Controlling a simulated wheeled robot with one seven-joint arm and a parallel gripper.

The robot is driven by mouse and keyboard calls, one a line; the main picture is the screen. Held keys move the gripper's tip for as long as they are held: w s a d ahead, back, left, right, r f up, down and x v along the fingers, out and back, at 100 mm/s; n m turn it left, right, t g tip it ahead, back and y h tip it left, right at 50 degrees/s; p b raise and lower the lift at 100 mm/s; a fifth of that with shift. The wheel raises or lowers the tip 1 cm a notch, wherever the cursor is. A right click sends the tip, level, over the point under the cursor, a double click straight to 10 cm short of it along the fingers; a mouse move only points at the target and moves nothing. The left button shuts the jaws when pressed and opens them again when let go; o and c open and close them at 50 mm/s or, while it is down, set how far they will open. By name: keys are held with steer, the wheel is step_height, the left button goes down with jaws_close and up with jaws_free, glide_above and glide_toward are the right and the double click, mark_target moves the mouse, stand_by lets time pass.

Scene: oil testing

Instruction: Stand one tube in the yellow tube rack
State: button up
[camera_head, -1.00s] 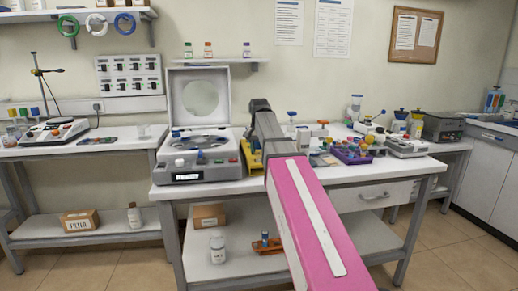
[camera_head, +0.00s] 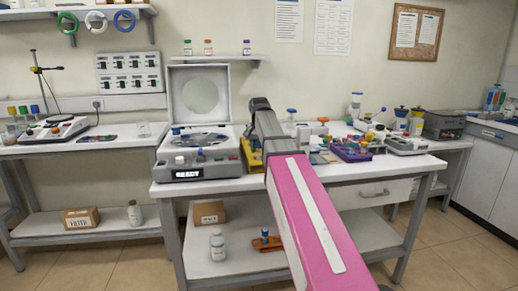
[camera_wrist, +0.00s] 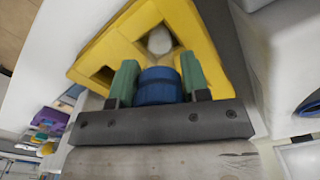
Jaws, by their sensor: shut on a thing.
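My gripper (camera_wrist: 158,84), seen in the wrist view, has green fingers shut on the blue cap of a tube (camera_wrist: 158,86). The yellow tube rack (camera_wrist: 98,42) lies right behind the fingers in this view, with squarish openings. A pale oval shows in the rack's upper opening; I cannot tell if it is the held tube's body. How deep the tube sits in the rack is hidden by the cap and fingers. In the head view the yellow rack (camera_head: 251,155) shows partly beside my arm on the bench, and my arm hides the gripper and tube.
A centrifuge (camera_head: 196,160) with its lid raised stands left of the rack; its display reads READY. Right of my arm are a purple rack (camera_head: 352,151) with coloured items and several bottles and instruments. The bench's front edge (camera_head: 345,178) is clear.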

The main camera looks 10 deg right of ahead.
steer(key=o, duration=1)
